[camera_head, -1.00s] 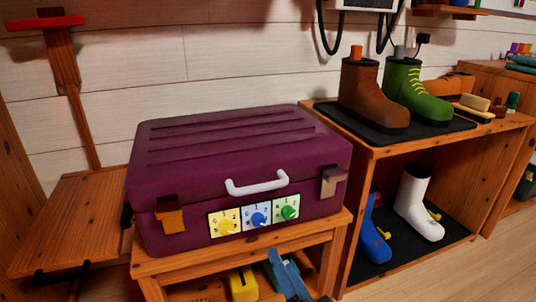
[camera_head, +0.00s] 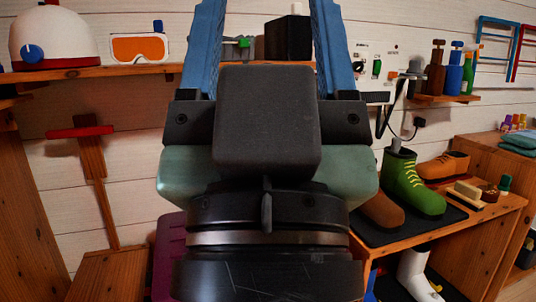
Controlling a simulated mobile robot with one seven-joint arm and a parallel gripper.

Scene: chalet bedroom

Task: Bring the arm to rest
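My gripper (camera_head: 266,22) fills the middle of the head view, close to the camera. Its two blue fingers point up and stand wide apart, and their tips run out of the top of the picture. Nothing shows held between them; a black box (camera_head: 288,40) shows in the gap, seemingly on the shelf behind. The purple suitcase (camera_head: 168,262) is almost all hidden behind my arm; only a strip of its left side shows.
A wall shelf (camera_head: 80,74) carries a white helmet (camera_head: 55,38) and orange goggles (camera_head: 138,48). At right, a wooden shoe rack (camera_head: 470,240) holds a green boot (camera_head: 415,185), other footwear and a brush. A small shelf (camera_head: 445,98) with several bottles hangs above.

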